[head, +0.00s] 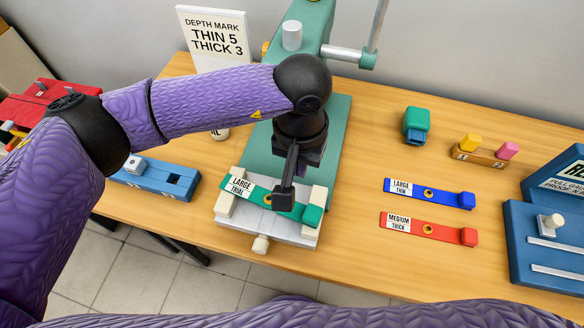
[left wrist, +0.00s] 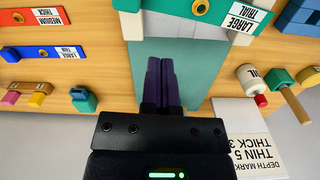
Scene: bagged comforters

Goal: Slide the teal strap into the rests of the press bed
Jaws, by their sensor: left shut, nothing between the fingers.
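The teal strap (head: 257,194), labelled LARGE TRIAL, lies across the pale press bed (head: 262,230) at the front of the green press. Its ends lie between cream rest blocks (head: 225,206) at left and right (head: 317,196); I cannot tell whether it is fully seated. My left gripper (head: 284,198) is shut and empty, pointing down over the strap's right half and hiding part of it; contact is unclear. In the left wrist view, its dark closed fingers (left wrist: 161,82) show over the green base, and the strap (left wrist: 190,7) is at the top edge. My right gripper is out of view.
Blue (head: 415,190) and red (head: 405,222) straps lie to the right. A blue gauge (head: 545,235) stands far right, a blue block (head: 155,178) left of the press. A depth sign (head: 213,40), reading THIN 5, THICK 3, stands behind.

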